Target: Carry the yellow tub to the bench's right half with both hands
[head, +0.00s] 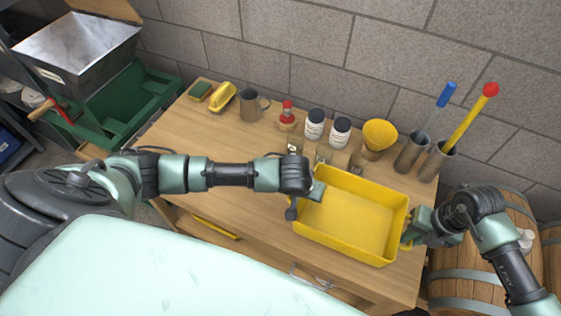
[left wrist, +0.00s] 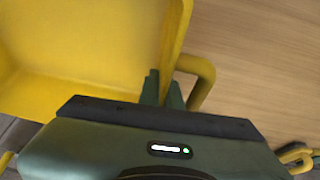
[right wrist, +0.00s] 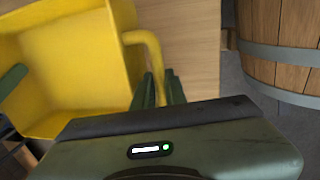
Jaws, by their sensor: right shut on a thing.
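The yellow tub (head: 345,222) is upright and empty over the right part of the wooden bench (head: 245,205). I cannot tell whether its base touches the bench top. My right gripper (right wrist: 161,90) is shut on the handle at the tub's right end; this handle (right wrist: 138,37) shows in the right wrist view. My left gripper (left wrist: 163,90) is at the tub's left end. Its fingers are at the tub's end wall, beside the other handle (left wrist: 207,82). Whether they are closed on it is unclear. My left wrist covers that end in the head view.
Close behind the tub stand small jars, white-labelled bottles (head: 339,132), a yellow funnel (head: 379,137) and metal holders (head: 435,162) with handled tools. Barrels (head: 505,228) stand right of the bench. The bench's left-middle top is clear.

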